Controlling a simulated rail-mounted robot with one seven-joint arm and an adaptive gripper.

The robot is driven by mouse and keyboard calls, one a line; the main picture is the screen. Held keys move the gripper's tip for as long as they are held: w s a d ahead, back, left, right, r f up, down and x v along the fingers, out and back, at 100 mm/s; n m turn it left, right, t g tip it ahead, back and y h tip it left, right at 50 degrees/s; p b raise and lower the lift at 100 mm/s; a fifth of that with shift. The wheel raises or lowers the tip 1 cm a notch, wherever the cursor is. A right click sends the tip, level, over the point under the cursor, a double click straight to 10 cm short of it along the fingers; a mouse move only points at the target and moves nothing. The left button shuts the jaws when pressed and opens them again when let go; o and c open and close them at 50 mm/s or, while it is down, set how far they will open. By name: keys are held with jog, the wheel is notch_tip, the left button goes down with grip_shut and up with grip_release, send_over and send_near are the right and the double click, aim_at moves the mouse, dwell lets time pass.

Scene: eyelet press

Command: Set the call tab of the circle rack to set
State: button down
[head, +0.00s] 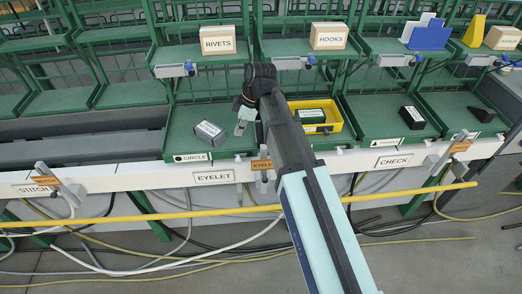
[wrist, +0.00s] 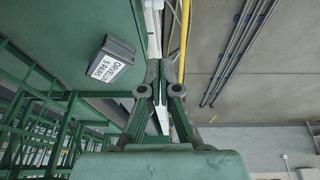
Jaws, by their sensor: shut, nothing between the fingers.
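The circle rack is a green tray with a white CIRCLE label (head: 190,157) on its front edge, in the middle of the head view. I cannot clearly make out its call tab; my arm and gripper cover part of the tray's right side. My gripper (head: 241,127) is over the right part of this tray, pointing down, with its fingers shut and empty. In the wrist view the shut fingers (wrist: 160,72) reach toward the tray's edge beside a white rail (wrist: 154,30). A dark box (head: 209,132) lies in the tray, left of the gripper; its printed label (wrist: 106,66) faces the wrist camera.
A yellow bin (head: 335,117) stands right of my arm. RIVETS (head: 219,41) and HOOKS (head: 329,37) boxes sit on the shelf above, with blue-knobbed bars (head: 189,67) below. The white front rail (head: 130,180) carries an EYELET sign (head: 214,177); a yellow pipe (head: 110,220) runs below.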

jog(key=shift+s+a+n, duration=0.15)
jog(key=shift+a+n, duration=0.15)
jog(key=shift+n, duration=0.2)
jog(key=shift+f, duration=0.1)
jog(key=p, duration=0.3)
send_near(237, 159)
jog(key=a+f, duration=0.4)
jog(key=f, duration=0.1)
jog(key=shift+d+f+p, duration=0.3)
jog(key=shift+d+f, duration=0.1)
jog(key=shift+f, duration=0.25)
